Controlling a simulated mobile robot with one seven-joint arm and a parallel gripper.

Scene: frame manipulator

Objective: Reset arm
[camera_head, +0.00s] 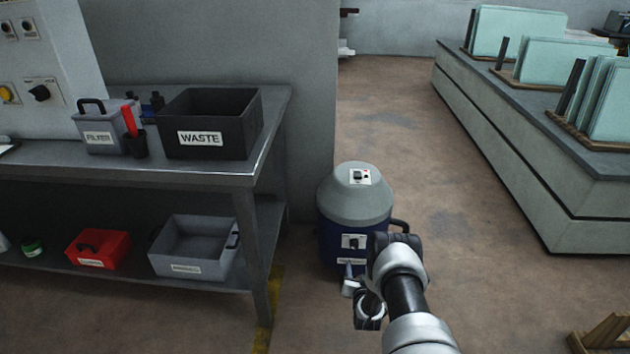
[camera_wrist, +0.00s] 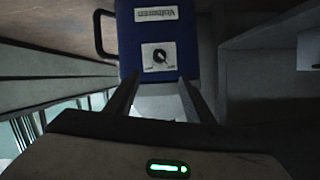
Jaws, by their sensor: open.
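My arm reaches up from the bottom right of the head view, and my gripper (camera_head: 348,275) is in front of a blue and grey canister (camera_head: 355,207) on the floor. In the wrist view my gripper (camera_wrist: 157,80) has its two fingers apart with nothing held between them. Beyond the fingers is the canister's blue side (camera_wrist: 187,50), with a label and a white plate bearing a black knob (camera_wrist: 159,56). I cannot tell whether the fingertips touch the canister.
A metal workbench (camera_head: 200,178) at left carries a black WASTE bin (camera_head: 212,145) and a grey FILTER box (camera_head: 98,138). Its lower shelf holds a red box (camera_head: 98,262) and a grey bin (camera_head: 195,270). A long counter (camera_head: 520,165) with glass panes stands right.

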